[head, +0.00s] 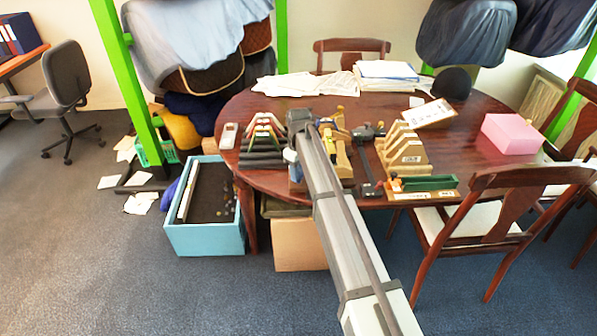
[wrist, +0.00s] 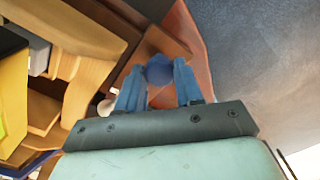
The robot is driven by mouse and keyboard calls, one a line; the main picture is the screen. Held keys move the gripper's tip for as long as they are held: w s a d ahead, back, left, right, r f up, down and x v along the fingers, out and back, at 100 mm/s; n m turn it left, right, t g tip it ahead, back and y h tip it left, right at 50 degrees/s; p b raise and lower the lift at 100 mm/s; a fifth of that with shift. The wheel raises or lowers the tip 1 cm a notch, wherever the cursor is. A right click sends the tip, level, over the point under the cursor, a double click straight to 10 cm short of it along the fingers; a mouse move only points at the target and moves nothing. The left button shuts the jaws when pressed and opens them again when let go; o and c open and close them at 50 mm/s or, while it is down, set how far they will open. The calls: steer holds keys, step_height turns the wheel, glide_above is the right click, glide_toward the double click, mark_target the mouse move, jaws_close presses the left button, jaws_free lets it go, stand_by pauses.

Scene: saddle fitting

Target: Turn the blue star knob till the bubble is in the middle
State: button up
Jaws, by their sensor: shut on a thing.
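In the wrist view, the blue star knob (wrist: 159,70) sits between the two blue fingers of my gripper (wrist: 158,88), which is shut on it. The knob is beside a wooden fixture (wrist: 88,100) at the table's edge. In the head view my arm reaches over the table to the wooden fixture (head: 342,158) near the front edge, and the arm hides the knob and most of my gripper. I cannot make out the bubble in either view.
The round dark table (head: 480,150) also holds wooden racks (head: 404,150) just right of my arm, a rack of coloured angled pieces (head: 264,135) to the left and a pink block (head: 511,134). A blue bin (head: 205,240) stands on the floor at left. Chairs (head: 490,215) stand at right.

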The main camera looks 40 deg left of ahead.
steer(key=shift+m, duration=0.3)
steer(key=o, duration=1)
steer(key=shift+o, duration=0.2)
steer(key=shift+r, duration=0.1)
step_height(320, 180, up, 14)
steer(key=shift+f, duration=0.2)
